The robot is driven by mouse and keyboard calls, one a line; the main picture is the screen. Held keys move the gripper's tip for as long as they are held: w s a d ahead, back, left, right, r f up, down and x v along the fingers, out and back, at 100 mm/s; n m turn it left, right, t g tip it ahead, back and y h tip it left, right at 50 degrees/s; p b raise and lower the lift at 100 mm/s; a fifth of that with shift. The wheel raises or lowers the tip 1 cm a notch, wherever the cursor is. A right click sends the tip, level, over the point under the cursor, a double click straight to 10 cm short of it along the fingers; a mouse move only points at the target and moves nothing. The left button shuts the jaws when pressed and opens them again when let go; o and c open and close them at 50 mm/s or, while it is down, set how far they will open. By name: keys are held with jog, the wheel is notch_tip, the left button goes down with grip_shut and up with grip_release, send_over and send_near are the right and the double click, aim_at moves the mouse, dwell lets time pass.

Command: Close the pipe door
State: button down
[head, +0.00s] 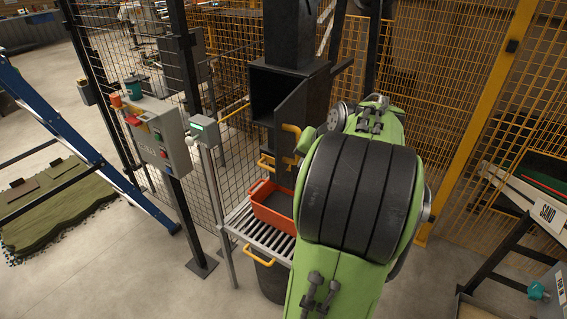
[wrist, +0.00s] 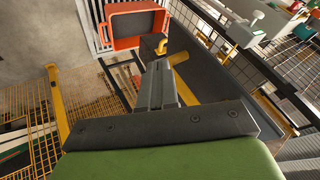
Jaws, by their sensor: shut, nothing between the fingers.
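The pipe is a dark upright chute (head: 292,35) in the head view, with a square opening in its lower part. Its dark pipe door (head: 300,108) stands open, swung out on the right side of the opening. A yellow handle (head: 291,129) sits near the door's lower edge. In the wrist view a large dark panel (wrist: 212,78), seemingly the door, runs beside my gripper (wrist: 158,64), with a yellow handle (wrist: 178,58) close to the fingertips. My gripper is shut and empty. I cannot tell whether it touches the panel. My arm hides it in the head view.
An orange crate (head: 257,207) sits on a roller conveyor (head: 240,218) below the chute. A control box (head: 160,138) and a small post panel (head: 204,130) stand to the left. Yellow mesh fencing (head: 470,110) closes off the back and right.

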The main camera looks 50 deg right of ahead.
aim_at(289, 162)
jog(key=w, duration=0.1)
jog(key=w+f, duration=0.1)
jog(key=w, duration=0.1)
jog(key=w+f, duration=0.1)
jog(key=w, duration=0.1)
jog(key=shift+f, duration=0.2)
jog(key=shift+w+a, duration=0.2)
jog(key=shift+w, duration=0.05)
